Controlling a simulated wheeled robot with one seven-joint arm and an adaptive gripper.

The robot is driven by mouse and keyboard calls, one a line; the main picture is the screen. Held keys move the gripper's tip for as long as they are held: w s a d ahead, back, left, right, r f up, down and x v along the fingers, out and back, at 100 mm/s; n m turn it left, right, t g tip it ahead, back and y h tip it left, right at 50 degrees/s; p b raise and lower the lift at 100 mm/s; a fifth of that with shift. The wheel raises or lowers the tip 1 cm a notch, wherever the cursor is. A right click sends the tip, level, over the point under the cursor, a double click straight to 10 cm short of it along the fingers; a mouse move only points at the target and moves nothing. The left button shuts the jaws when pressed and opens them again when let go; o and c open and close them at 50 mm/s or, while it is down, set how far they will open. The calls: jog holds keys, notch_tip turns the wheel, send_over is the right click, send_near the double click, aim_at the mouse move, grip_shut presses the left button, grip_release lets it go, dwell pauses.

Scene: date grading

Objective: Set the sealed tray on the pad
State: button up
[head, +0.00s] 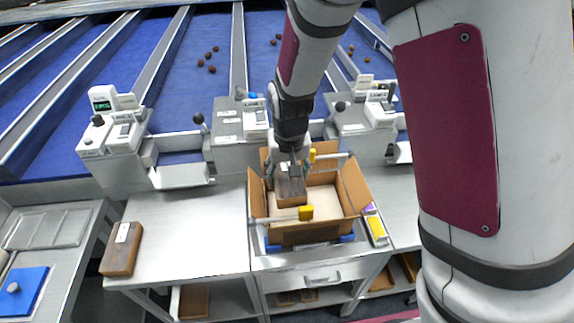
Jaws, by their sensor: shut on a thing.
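My gripper (291,168) is shut on a dark brown tray (292,193), held at the left part of an open cardboard box (300,236). The fingers partly cover the tray's top. Whether the tray touches the box floor, I cannot tell. A pale flat surface (325,200) shows inside the box, to the right of the tray. A second brown tray (121,258) with a white label lies on the steel table at the left. Which surface is the pad, I cannot tell for sure.
The box flaps stand open, with yellow-ended bars (306,213) beside them. Weighing units (112,130) line the back, before blue lanes with loose dates. A blue plate with a knob (24,297) lies far left. The steel table (190,230) is mostly clear.

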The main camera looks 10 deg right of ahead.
jog(key=shift+f+b, duration=1.75)
jog(key=shift+f, duration=3.1)
jog(key=shift+f, duration=0.25)
jog(key=o, duration=1.6)
jog(key=shift+o, duration=0.2)
jog(key=shift+r+p, duration=2.75)
jog(key=shift+r, duration=3.3)
